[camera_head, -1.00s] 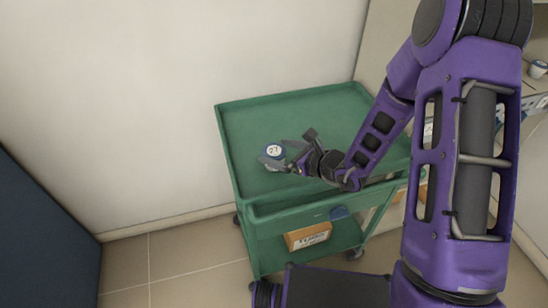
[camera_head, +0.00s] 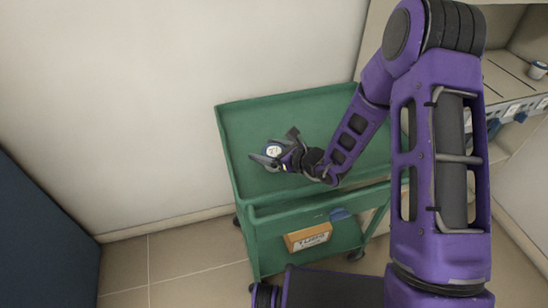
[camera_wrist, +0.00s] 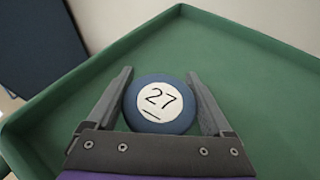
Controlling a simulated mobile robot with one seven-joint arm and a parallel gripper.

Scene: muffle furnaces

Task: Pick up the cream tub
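The tub (camera_wrist: 160,104) has a round blue lid with a white label reading 27. It stands on the top tray of the green cart (camera_head: 290,119), and its lid also shows in the head view (camera_head: 273,151). My gripper (camera_wrist: 161,82) is open, with one finger on each side of the tub. Small gaps show between the fingers and the lid. In the head view my gripper (camera_head: 268,157) partly covers the tub. The tub's sides are hidden under the lid.
The cart's raised rim surrounds the tray, which is otherwise clear. A cardboard box (camera_head: 308,236) sits on the lower shelf. A white wall (camera_head: 180,70) stands behind.

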